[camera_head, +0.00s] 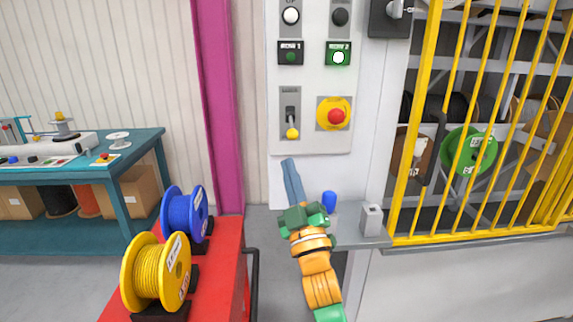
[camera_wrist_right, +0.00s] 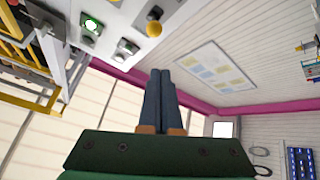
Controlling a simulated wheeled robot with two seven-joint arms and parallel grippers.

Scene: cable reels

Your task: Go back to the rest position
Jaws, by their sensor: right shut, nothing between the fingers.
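My right gripper (camera_head: 289,164) reaches up from the bottom of the head view, with its fingers just below the white control panel (camera_head: 311,146). Its two blue-grey fingers are shut together with nothing between them. They also show closed in the right wrist view (camera_wrist_right: 160,75). The fingers appear clear of the panel's switches. My left gripper is not in view.
The panel carries a yellow-tipped lever (camera_head: 292,132), a red stop button (camera_head: 337,116) and a lit green lamp (camera_head: 338,57). A small grey shelf (camera_head: 350,238), yellow cage bars (camera_head: 412,130) and a red cart (camera_head: 222,270) with blue (camera_head: 184,217) and yellow reels (camera_head: 156,272) stand nearby.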

